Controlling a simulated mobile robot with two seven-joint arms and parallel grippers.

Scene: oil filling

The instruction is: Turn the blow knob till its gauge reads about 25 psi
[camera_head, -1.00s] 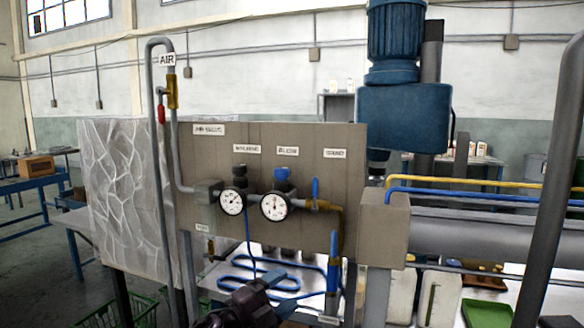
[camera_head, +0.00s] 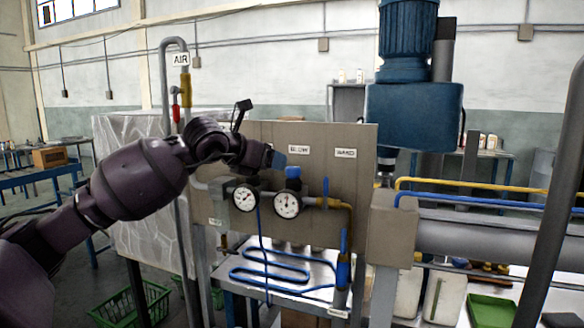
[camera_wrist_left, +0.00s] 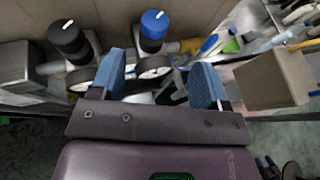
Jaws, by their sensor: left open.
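The blue blow knob (camera_head: 293,172) sits on top of the right gauge (camera_head: 287,205), under the "BLOW" label (camera_head: 299,149). The gauge's numbers are too small to read. In the wrist view the blue knob (camera_wrist_left: 154,24) has a white mark on top, and its gauge (camera_wrist_left: 155,72) shows between my fingers. My left gripper (camera_head: 277,158) is open and empty, just left of and above the blue knob in the head view. In the wrist view its two blue fingers (camera_wrist_left: 159,62) are spread, with the knob beyond them. My right gripper is not in view.
A black knob (camera_wrist_left: 68,36) stands left of the blue one; my arm hides it in the head view. Its gauge (camera_head: 244,198) is on the left. A blue-handled valve (camera_head: 325,188) is close on the right. A grey panel (camera_head: 350,200) stands behind.

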